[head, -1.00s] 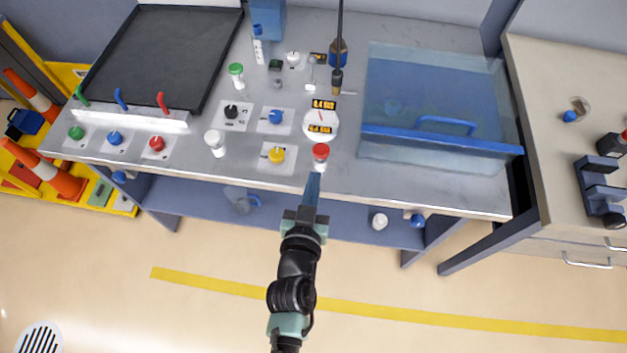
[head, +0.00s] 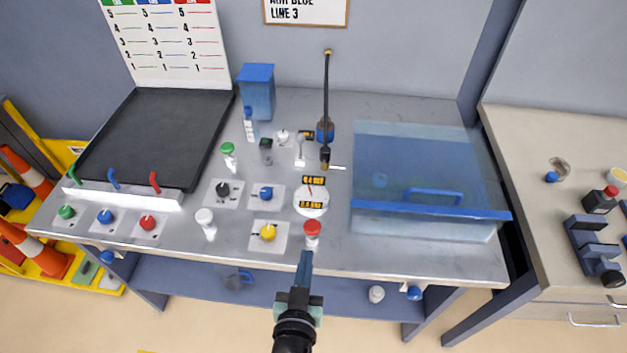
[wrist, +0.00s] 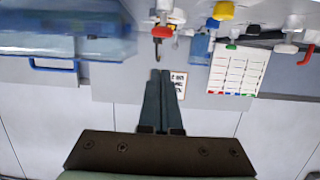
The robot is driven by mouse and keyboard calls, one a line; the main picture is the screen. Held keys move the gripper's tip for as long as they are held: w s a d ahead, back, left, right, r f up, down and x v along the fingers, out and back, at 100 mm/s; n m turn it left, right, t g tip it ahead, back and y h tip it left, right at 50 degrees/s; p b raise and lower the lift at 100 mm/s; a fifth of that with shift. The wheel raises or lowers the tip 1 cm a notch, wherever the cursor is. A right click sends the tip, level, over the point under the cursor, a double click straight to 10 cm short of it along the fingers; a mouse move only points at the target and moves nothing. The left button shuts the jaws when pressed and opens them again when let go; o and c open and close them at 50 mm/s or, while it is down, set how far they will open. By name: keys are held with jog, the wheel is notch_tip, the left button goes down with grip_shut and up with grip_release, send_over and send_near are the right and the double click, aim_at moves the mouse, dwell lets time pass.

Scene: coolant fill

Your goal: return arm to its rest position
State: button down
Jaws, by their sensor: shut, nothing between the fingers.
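My gripper (head: 305,262) is at the bottom centre of the head view. Its fingers are together and empty, pointing at the bench's front edge just below the red-topped knob (head: 312,230). In that view the fingertips overlap or nearly meet the knob's base; I cannot tell whether they touch. In the wrist view my gripper (wrist: 160,78) has its two fingers side by side with nothing between them, and the scene appears upside down.
The steel bench (head: 400,258) carries a clear blue-lidded bin (head: 430,180), a black tray (head: 150,135), a yellow knob (head: 268,232) and a white-topped knob (head: 205,218). A side cabinet (head: 540,130) stands right. Floor before the bench is clear.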

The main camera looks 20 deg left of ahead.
dwell(0.3)
jog(key=w+d+r+m+t+h, duration=0.15)
jog(key=w+r, duration=0.25)
jog(key=r, duration=0.7)
jog(key=w+d+r+m+t+h, duration=0.1)
jog(key=w+d+r+t, duration=0.2)
jog(key=r, duration=0.8)
jog(key=w+d+r+m+t+h, duration=0.1)
jog(key=w+d+r+t, duration=0.2)
jog(key=r, duration=0.7)
jog(key=s+d+r+t, duration=0.1)
jog(key=s+r, duration=0.3)
jog(key=r, duration=0.6)
jog(key=s+d+r+t, duration=0.2)
jog(key=s+r, duration=0.3)
jog(key=r, duration=0.6)
jog(key=s+d+r+t, duration=0.2)
jog(key=s+d+r, duration=0.1)
jog(key=r, duration=0.7)
jog(key=shift+s+d+r+h, duration=0.2)
jog(key=shift+s+h, duration=0.15)
jog(key=shift+s, duration=0.3)
